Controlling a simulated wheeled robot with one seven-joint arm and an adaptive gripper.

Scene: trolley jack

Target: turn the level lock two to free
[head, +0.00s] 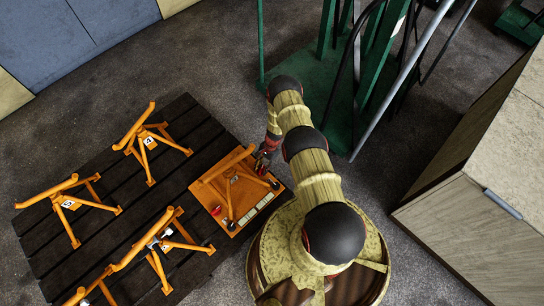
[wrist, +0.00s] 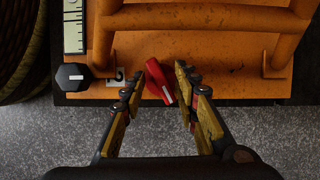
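A red knob (wrist: 157,82) with a pale pointer mark sits near the edge of the orange plate (wrist: 205,55) in the wrist view. Its pointer end faces down and slightly right. My gripper (wrist: 158,85) is open, with one finger on each side of the red knob. The right finger is very close to the knob; I cannot tell if it touches. A gap shows on the left. A small label (wrist: 116,82), not clearly readable, lies left of it. A black knob (wrist: 74,77) with a white mark sits further left. In the head view my gripper (head: 263,158) is at the plate's upper right edge.
An orange tube frame (wrist: 200,18) rises from the plate close above the fingers. A pale scale strip (wrist: 74,25) is at upper left. Other orange stands (head: 150,140) are on the dark slatted pallet (head: 100,140). A green rack (head: 305,75) stands behind; a cabinet (head: 480,230) is right.

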